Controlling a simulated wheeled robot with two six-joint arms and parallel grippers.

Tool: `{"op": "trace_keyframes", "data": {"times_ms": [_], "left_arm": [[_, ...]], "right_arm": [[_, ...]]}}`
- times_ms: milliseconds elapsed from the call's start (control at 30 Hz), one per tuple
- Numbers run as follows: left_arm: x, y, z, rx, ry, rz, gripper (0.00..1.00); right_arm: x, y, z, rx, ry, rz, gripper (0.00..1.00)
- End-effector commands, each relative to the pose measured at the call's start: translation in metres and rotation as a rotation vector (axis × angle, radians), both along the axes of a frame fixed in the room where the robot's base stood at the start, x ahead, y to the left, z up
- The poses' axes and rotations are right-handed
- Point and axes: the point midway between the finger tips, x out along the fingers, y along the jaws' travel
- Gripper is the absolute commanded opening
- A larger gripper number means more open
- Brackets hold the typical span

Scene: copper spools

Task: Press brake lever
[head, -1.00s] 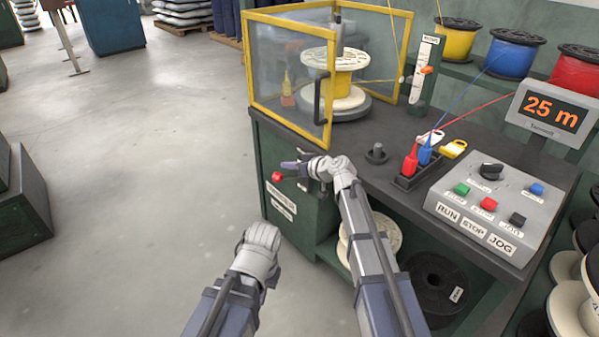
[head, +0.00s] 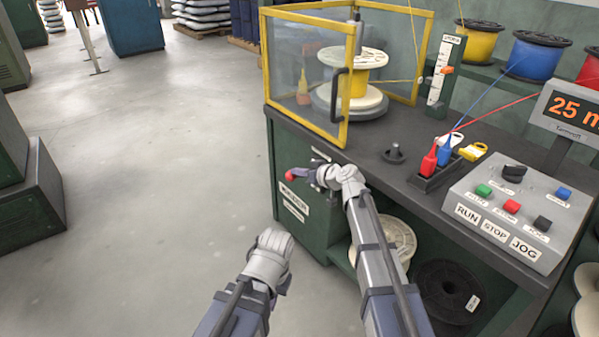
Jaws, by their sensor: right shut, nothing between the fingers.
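The brake lever's red knob (head: 290,176) sticks out at the front of the green cabinet, above a white label (head: 293,196). My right gripper (head: 301,173) is shut and empty, with its dark fingertips at the knob, just to its right. Fingers and knob overlap in the picture, and I cannot tell whether they touch. The rest of the lever is hidden behind the gripper. My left gripper (head: 272,242) hangs low in front of the cabinet, apart from everything. Its fingers are hidden by its own wrist.
A yellow-framed guard (head: 348,90) with a black handle encloses a yellow spool on the bench. A control panel (head: 510,213) with buttons and a 25 m display (head: 572,112) stand at right. Spools (head: 450,290) lie on the lower shelf.

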Motion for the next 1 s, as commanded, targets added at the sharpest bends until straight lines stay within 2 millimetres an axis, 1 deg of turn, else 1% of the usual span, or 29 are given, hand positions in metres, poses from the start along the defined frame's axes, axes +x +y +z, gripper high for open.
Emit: {"op": "trace_keyframes", "data": {"times_ms": [267,433,700,800,1000], "left_arm": [[0.000,-0.001,-0.026,-0.004,0.000,-0.004,0.00],[0.000,-0.001,-0.049,-0.005,-0.001,-0.005,0.00],[0.000,-0.001,-0.087,-0.004,-0.001,0.004,0.00],[0.000,-0.001,-0.098,-0.004,-0.001,0.007,0.00],[0.000,-0.001,-0.115,-0.005,-0.003,0.011,0.00]], "right_arm": [[-0.011,0.013,-0.028,-0.141,-0.102,0.004,0.00],[-0.016,0.020,-0.050,-0.267,-0.194,0.003,0.00],[-0.019,0.024,-0.082,-0.459,-0.333,0.002,0.00],[-0.019,0.025,-0.091,-0.519,-0.376,0.002,0.00],[-0.018,0.024,-0.103,-0.609,-0.436,0.003,0.00]]}}
